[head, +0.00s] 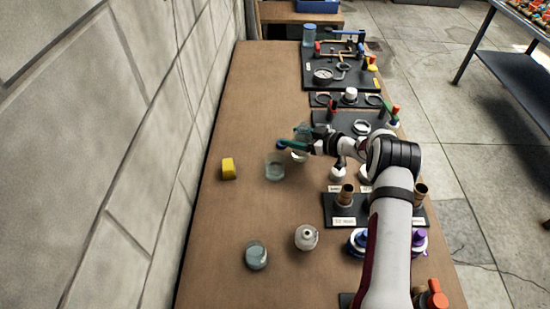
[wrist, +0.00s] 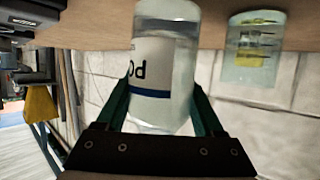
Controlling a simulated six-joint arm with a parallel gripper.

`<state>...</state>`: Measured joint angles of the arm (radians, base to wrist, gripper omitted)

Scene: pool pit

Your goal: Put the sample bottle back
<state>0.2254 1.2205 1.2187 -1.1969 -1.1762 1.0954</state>
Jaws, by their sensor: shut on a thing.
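The sample bottle (wrist: 165,60) is clear, with a white label that has dark lettering and a blue band. My gripper (wrist: 163,100) is shut on it, with one green finger on each side in the wrist view. In the head view my gripper (head: 293,146) is over the middle of the bench, and the bottle is small and partly hidden by the fingers there. I cannot tell whether its base touches the bench. The part of the bottle nearest my palm is hidden in the wrist view.
A round jar (head: 256,255) and a pale flask (head: 306,237) stand nearer. Black holders (head: 338,207) line the bench's right side.

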